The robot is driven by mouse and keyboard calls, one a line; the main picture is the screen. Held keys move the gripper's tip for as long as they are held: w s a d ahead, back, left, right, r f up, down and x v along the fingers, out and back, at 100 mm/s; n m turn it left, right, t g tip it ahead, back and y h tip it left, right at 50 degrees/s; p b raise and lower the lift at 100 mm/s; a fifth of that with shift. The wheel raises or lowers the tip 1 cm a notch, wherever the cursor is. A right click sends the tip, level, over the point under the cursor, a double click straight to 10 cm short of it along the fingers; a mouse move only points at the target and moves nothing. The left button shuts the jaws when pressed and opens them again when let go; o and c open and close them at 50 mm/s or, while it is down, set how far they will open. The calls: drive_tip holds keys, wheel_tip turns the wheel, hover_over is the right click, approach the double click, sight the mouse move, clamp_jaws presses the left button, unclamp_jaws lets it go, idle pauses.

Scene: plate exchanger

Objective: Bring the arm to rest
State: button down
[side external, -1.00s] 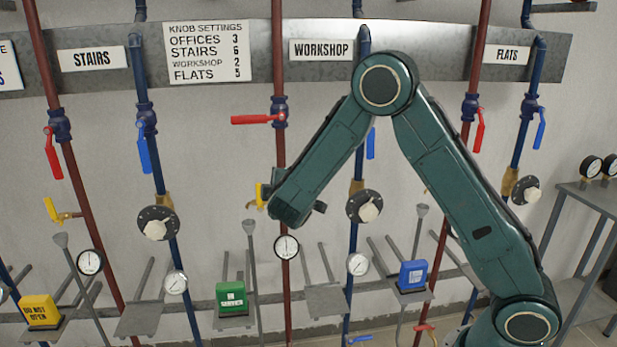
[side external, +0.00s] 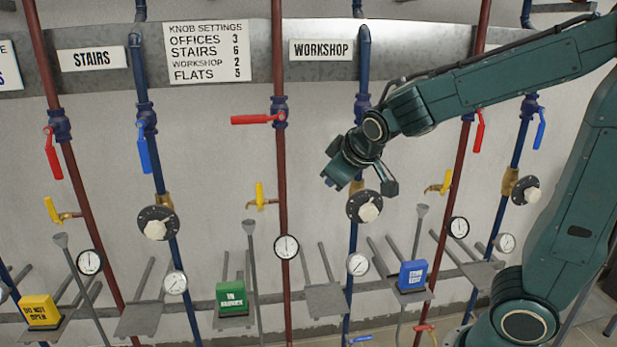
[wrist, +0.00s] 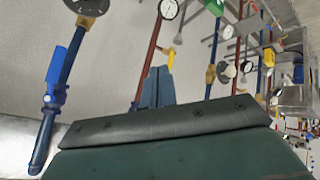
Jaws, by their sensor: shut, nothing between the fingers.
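In the wrist view the two slim blue-grey fingers of my gripper (wrist: 157,72) lie side by side, shut, with nothing seen between them. They stick out beyond a dark green part of my own arm. In the side external view my forearm reaches in from the upper right. Its wrist end hangs in front of the WORKSHOP blue pipe (side external: 354,242), just above that pipe's knob (side external: 369,212). From this side the fingertips are hard to make out, and I cannot tell how far they are from the wall. No thing is held.
The wall carries red and blue pipes with levers, knobs and gauges. A horizontal red lever (side external: 252,119) is left of my wrist. Yellow (side external: 40,310), green (side external: 232,297) and blue (side external: 412,274) blocks rest on low brackets. My arm covers the FLATS sign.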

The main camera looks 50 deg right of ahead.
drive_tip(key=s+a+g+y, duration=0.1)
drive_tip(key=s+a+y, duration=0.1)
drive_tip(key=s, duration=0.7)
drive_tip(key=s+a+g+y, duration=0.1)
drive_tip(key=s+a+y, duration=0.1)
drive_tip(key=s+a, duration=0.3)
drive_tip(key=s, duration=0.4)
drive_tip(key=shift+s+r+m, duration=0.3)
drive_tip(key=shift+s+r, duration=0.05)
drive_tip(key=shift+a, duration=0.1)
